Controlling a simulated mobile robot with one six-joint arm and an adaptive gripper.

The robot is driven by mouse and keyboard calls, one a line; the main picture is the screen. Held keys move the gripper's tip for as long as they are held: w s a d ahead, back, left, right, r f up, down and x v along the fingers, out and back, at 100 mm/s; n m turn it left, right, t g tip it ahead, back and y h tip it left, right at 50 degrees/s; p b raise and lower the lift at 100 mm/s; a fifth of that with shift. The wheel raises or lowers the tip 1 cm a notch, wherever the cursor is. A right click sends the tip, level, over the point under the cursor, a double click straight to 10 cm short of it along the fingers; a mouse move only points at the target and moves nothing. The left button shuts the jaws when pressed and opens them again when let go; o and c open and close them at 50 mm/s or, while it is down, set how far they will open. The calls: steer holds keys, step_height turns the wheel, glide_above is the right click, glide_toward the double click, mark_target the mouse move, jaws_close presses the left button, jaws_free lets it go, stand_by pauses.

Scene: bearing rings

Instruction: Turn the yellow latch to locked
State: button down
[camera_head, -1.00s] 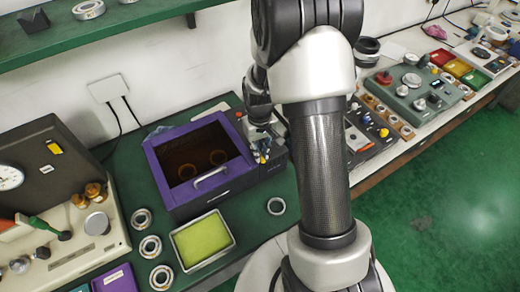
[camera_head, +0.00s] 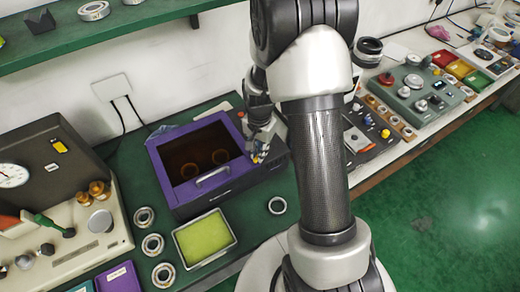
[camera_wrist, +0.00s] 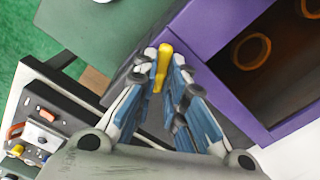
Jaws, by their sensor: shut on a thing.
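The yellow latch (camera_wrist: 163,60) sits beside the purple frame of a dark-windowed box (camera_wrist: 200,45) in the wrist view. My gripper (camera_wrist: 160,75) has its blue-grey fingers on both sides of the latch and is shut on it. The latch points up in that picture, roughly along the fingers, and its lower part is partly hidden between them. In the head view, my gripper (camera_head: 261,147) is at the right side of the purple box (camera_head: 225,182), with a small bit of yellow at its tips. The latch's exact angle is hard to tell there.
The box has a front handle (camera_head: 213,176) and two orange rings behind its window. In front lie a yellow-green tray (camera_head: 235,240) and a loose bearing ring (camera_head: 277,205). A gauge instrument (camera_head: 70,215) stands at left. A dark control panel (camera_head: 367,138) is at right.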

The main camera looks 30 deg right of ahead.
steer(key=m, duration=0.5)
steer(key=shift+w+m, duration=0.25)
steer(key=shift+m, duration=0.05)
stand_by(0.5)
steer(key=c, duration=1.6)
jaws_free()
steer(key=shift+c, duration=0.2)
step_height(320, 180, up, 12)
